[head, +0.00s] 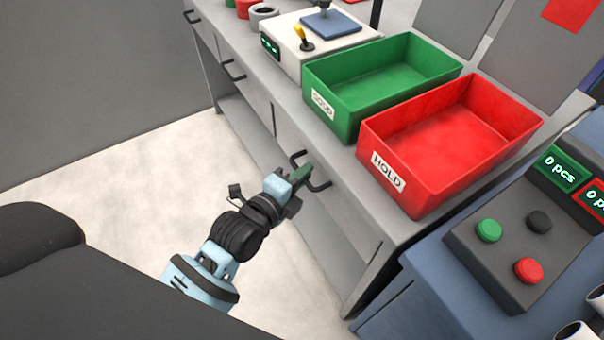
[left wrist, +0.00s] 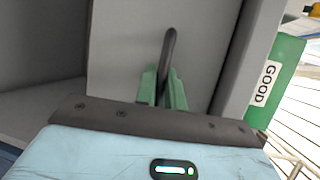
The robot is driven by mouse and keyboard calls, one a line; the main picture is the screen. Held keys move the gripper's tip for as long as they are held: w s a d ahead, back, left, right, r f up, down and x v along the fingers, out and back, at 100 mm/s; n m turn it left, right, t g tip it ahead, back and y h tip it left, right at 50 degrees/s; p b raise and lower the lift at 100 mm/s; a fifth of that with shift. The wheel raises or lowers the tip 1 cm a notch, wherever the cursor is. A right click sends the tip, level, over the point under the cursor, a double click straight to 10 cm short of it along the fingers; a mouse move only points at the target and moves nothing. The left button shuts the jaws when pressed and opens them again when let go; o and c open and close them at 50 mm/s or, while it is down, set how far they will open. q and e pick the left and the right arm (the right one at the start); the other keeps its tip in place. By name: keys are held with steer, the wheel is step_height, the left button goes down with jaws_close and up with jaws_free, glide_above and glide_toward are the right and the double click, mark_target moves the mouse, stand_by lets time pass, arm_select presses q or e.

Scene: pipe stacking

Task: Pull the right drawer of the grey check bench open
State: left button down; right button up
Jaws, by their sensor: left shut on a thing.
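The grey check bench (head: 398,222) runs diagonally across the head view. The front of its right drawer (head: 342,200) lies below the red and green bins, and it looks flush with the bench. My left gripper (head: 301,173) is at the drawer's dark handle (head: 321,186). In the left wrist view the green fingertips (left wrist: 164,88) are shut on the handle (left wrist: 169,50), one on each side of the bar. The wrist hides part of the handle. My right gripper is not in view.
A green bin (head: 345,110) marked GOOD and a red bin (head: 395,190) marked HOLD stand on the bench above the drawer. A button box (head: 500,255) stands at the right. The floor (head: 150,180) before the bench is clear.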

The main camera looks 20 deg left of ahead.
arm_select(q)
steer(key=s+a+p, duration=0.4)
steer(key=s+a, duration=0.4)
steer(key=s, duration=0.2)
steer(key=s+a+p, duration=0.4)
steer(key=s+a, duration=0.4)
steer(key=s, duration=0.3)
steer(key=shift+s+a+p, duration=0.25)
steer(key=shift+a+p, duration=0.05)
steer(key=shift+p, duration=0.1)
steer(key=c, duration=1.5)
jaws_free()
steer(key=v, duration=0.7)
steer(key=shift+s, duration=0.4)
steer(key=shift+a+r, duration=0.1)
